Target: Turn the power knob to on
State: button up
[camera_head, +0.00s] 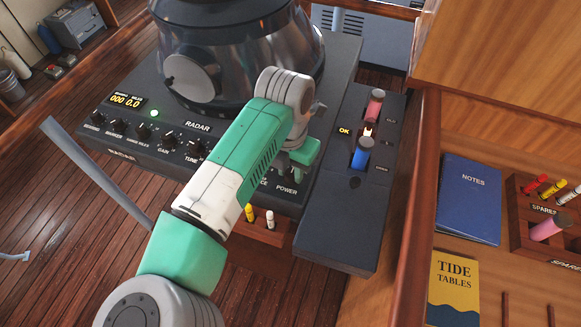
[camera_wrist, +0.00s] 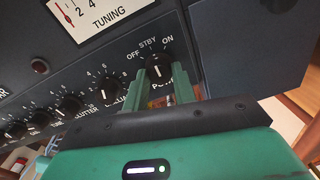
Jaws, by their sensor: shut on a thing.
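The power knob (camera_wrist: 159,69) is a black knob on the dark radar panel, with OFF, STBY and ON printed around it in the wrist view. My gripper (camera_wrist: 168,76) is shut on it, with one green finger on each side. A short white mark shows on the knob, but I cannot tell surely which label it points to. In the head view my gripper (camera_head: 299,160) is over the right end of the radar console (camera_head: 335,90), just above the POWER label, and hides the knob.
More knobs (camera_wrist: 107,87) stand in a row left of the power knob, under a tuning meter (camera_wrist: 97,14). A side panel (camera_head: 340,225) with red and blue handles stands close to the right of my gripper.

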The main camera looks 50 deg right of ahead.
aim_at(290, 171)
jog(key=m+b, duration=0.4)
jog(key=shift+f, duration=0.15)
jog(key=shift+r+m+b, duration=0.2)
jog(key=shift+m+b, duration=1.05)
jog(key=shift+m, duration=1.05)
jog(key=o, duration=1)
jog(key=shift+y, duration=0.3)
jog(key=r, duration=0.3)
jog(key=r+b, duration=0.1)
jog(key=r, duration=0.3)
jog(key=shift+w+d+r, duration=0.15)
jog(key=shift+w, duration=0.05)
jog(key=shift+r, duration=0.3)
